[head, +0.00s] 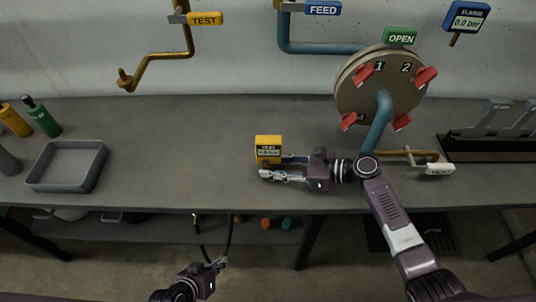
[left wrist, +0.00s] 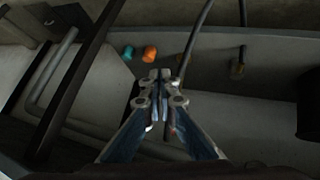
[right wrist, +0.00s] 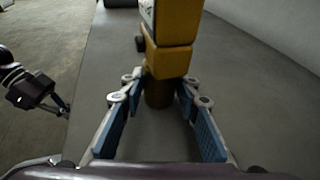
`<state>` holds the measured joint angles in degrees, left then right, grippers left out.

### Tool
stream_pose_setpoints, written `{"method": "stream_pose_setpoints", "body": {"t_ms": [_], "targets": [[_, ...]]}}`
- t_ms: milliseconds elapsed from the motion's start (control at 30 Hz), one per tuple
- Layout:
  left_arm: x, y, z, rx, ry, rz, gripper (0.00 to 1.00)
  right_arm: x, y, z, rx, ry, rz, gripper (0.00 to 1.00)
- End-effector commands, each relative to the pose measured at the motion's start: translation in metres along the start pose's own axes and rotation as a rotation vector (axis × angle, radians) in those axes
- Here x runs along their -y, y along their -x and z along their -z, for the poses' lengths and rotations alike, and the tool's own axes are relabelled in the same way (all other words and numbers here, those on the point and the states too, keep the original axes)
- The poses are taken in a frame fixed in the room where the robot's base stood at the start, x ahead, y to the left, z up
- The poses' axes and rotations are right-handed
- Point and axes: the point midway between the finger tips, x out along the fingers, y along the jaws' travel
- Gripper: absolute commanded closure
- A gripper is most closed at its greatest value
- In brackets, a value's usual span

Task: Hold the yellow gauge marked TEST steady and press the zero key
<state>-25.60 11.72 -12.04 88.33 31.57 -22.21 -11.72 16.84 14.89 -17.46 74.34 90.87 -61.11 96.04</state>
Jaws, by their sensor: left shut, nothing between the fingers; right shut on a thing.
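The yellow gauge (head: 268,142) marked TEST stands upright at the bench's front edge, with a small display on its face. My right gripper (head: 279,167) is shut on it from the right.
A grey tray (head: 66,184) and bottles stand at the left. A round valve plate (head: 380,85) with red handles and a blue pipe rises behind my right arm. The bench's front edge and a lower shelf (head: 160,230) lie near my left gripper. The bench left of the gauge is clear.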

Motion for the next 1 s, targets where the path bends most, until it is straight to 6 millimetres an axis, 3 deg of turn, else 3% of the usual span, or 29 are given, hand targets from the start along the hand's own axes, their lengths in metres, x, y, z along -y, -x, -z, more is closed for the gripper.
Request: {"method": "stream_pose_setpoints", "body": {"t_ms": [33, 200, 500, 733, 1000], "targets": [[-0.012, 0.008, 0.021, -0.037, 0.002, -0.029, 1.00, 0.000, 0.000, 0.001, -0.001, 0.000, 0.000, 0.84], [-0.055, 0.042, 0.087, -0.148, 0.006, -0.137, 1.00, 0.000, 0.000, 0.001, -0.001, 0.000, 0.001, 0.84], [-0.134, 0.120, 0.178, -0.315, -0.013, -0.336, 1.00, 0.000, 0.000, 0.001, -0.001, 0.000, 0.001, 0.84], [-0.185, 0.144, 0.211, -0.377, -0.061, -0.426, 1.00, 0.000, 0.000, 0.001, -0.001, 0.000, 0.000, 0.84], [-0.197, 0.142, 0.225, -0.391, -0.078, -0.444, 1.00, 0.000, 0.000, 0.001, -0.001, 0.000, 0.000, 0.84]]}}
